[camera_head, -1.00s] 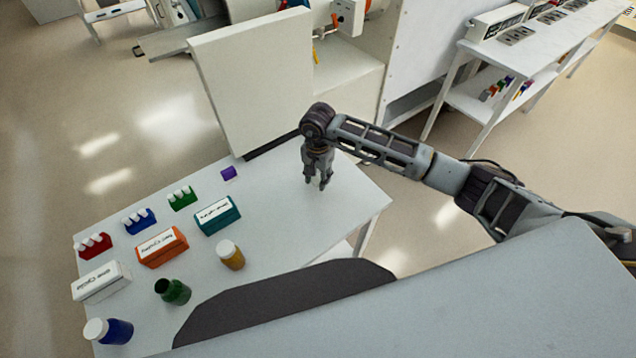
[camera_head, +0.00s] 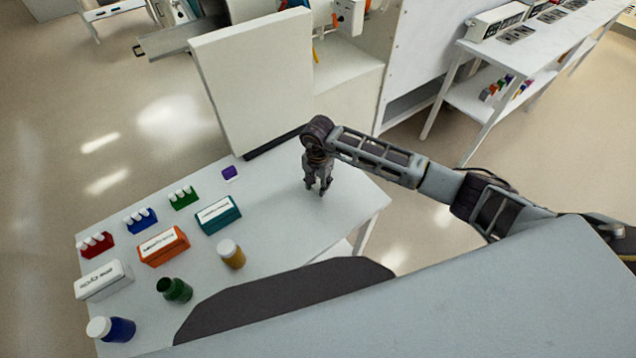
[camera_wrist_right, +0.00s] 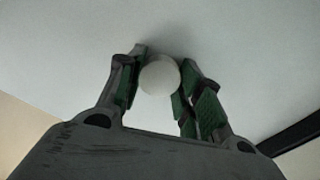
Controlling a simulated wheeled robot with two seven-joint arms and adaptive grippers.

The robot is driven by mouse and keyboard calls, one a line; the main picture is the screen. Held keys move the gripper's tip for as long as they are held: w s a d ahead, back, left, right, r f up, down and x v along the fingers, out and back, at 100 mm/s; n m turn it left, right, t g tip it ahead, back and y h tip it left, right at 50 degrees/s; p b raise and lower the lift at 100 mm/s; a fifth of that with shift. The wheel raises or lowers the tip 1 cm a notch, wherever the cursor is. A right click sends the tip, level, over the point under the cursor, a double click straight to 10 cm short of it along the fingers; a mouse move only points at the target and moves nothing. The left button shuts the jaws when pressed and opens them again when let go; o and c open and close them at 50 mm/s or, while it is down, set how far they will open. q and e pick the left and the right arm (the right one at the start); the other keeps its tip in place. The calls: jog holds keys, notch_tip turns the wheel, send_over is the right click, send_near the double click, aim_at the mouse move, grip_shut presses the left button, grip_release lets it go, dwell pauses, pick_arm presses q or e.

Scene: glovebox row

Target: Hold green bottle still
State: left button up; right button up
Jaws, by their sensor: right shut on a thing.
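The green bottle (camera_head: 176,291) stands upright on the white table (camera_head: 270,220) in the head view, with a dark green neck and no cap on it. My right gripper (camera_head: 320,190) points down over the table's right part, well apart from the bottle. In the right wrist view, the right gripper (camera_wrist_right: 160,85) is shut on a round white cap (camera_wrist_right: 160,75) between its fingers. The cap does not show in the head view. My left gripper is not in view, and nothing is seen touching the green bottle.
A blue bottle (camera_head: 118,330) and an amber bottle (camera_head: 232,255), both white-capped, flank the green bottle. A white box (camera_head: 103,281), an orange box (camera_head: 163,247) and a teal box (camera_head: 218,216) stand behind. A tall white panel (camera_head: 255,85) rises beyond the table.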

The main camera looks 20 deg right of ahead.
aim_at(318, 185)
jog(key=shift+f, duration=0.15)
jog(key=o, duration=1.1)
jog(key=shift+r, duration=0.25)
jog(key=shift+r, duration=0.35)
jog(key=shift+r+b, duration=1.3)
jog(key=shift+r, duration=4.3)
